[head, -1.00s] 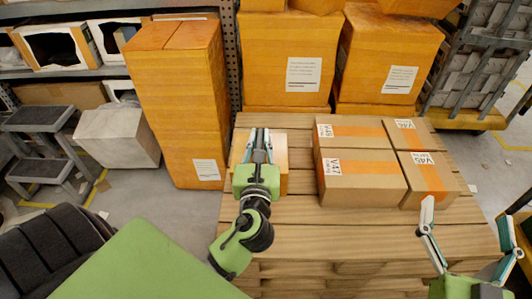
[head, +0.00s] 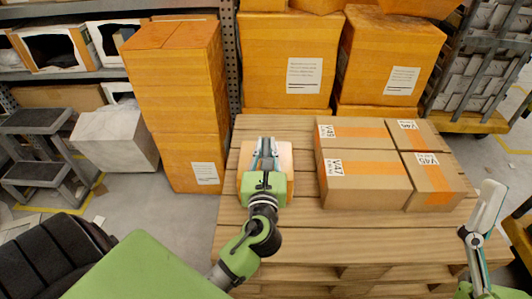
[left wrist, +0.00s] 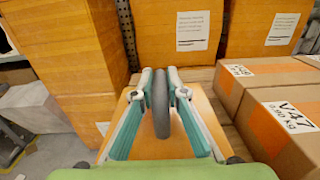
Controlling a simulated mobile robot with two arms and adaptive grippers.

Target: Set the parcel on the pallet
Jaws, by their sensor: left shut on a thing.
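The parcel (head: 286,162) is a small orange-tan box beneath my left gripper (head: 267,146), over the left part of the wooden pallet (head: 300,228). In the left wrist view the parcel (left wrist: 207,112) lies under the fingers. My left gripper (left wrist: 160,82) is shut on a dark grey upright piece on top of it. Whether the parcel's underside touches the slats is hidden. My right gripper (head: 484,212) is at the right edge of the head view, away from the parcel, seen from the side; its opening is unclear.
Several taped cartons (head: 365,188) stand on the pallet's right part, with a gap to the parcel. Tall orange boxes (head: 180,110) stand left of the pallet, and more orange boxes (head: 288,60) stand behind. The front slats are bare.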

